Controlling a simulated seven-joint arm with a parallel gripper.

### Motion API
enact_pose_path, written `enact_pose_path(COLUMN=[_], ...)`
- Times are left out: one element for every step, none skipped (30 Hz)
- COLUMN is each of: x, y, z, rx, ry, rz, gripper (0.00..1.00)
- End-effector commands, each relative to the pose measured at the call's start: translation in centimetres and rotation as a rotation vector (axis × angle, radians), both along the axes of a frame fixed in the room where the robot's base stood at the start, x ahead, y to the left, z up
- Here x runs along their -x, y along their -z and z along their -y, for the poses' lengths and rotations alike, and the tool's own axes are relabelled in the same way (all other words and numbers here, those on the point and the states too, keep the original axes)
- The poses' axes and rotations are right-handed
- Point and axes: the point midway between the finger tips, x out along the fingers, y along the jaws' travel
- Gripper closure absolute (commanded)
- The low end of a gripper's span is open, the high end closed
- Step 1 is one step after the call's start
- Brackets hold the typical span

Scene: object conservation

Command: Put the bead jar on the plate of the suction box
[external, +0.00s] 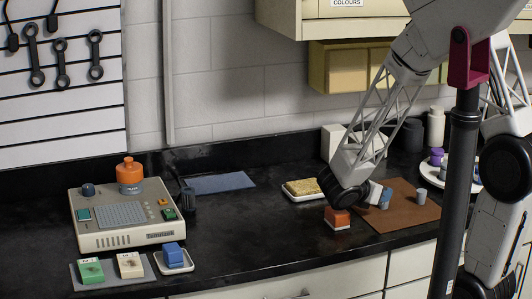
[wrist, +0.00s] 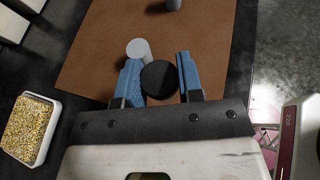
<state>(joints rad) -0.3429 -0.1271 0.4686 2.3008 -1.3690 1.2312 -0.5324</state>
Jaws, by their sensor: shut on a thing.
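My gripper (wrist: 163,78) is over the brown mat. Its blue fingers stand on either side of a round black-topped thing (wrist: 159,80), seen from above, and are shut on it. It looks like a jar with a black lid; its sides and contents are hidden, so I cannot confirm beads. In the external view my gripper (external: 383,198) is low at the mat's left part, and the held thing is not clearly visible. The suction box (external: 125,230) is beige and stands far left. Its grey gridded plate (external: 120,214) is on top and looks bare.
An orange bottle (external: 130,175) stands on the box's rear. Small coloured blocks (external: 90,270) lie before it. A tray of yellow grains (external: 303,188) and an orange block (external: 338,215) are left of the mat (external: 408,222). A grey cylinder (external: 421,196) stands on it.

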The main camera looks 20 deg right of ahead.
Motion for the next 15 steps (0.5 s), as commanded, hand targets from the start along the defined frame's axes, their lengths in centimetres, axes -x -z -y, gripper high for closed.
enact_pose_path(x=[-0.3,-0.6,-0.9,-1.2,-1.5,-1.9,-2.3,-2.7,-3.2,-3.6,-4.0,-4.6,-5.0,-5.4,-5.9], y=[0.0,0.0,-0.1,-0.1,-0.1,-0.2,-0.3,-0.4,-0.4,-0.5,-0.5,-0.6,-0.7,-0.8,-0.8], z=[-0.5,-0.8,-1.3,-1.7,-2.1,-2.8,-3.4,-4.0,-4.8,-5.5,-6.3,-7.3,-8.1,-8.9,-10.0], rx=[0.000,0.000,0.000,0.000,0.000,0.000,0.001,0.000,0.000,0.000,0.000,0.000,0.001,0.001,0.000], ry=[-0.015,-0.026,-0.041,-0.054,-0.069,-0.090,-0.108,-0.127,-0.152,-0.174,-0.197,-0.226,-0.248,-0.273,-0.303], rz=[0.001,0.000,0.000,0.000,-0.001,0.000,0.001,0.002,0.001,0.002,0.000,0.001,0.002,0.001,0.000], gripper=[0.89,0.89,0.89,0.89,0.89,0.89,0.89,0.89,0.89,0.89,0.89,0.89,0.89,0.89,0.89])
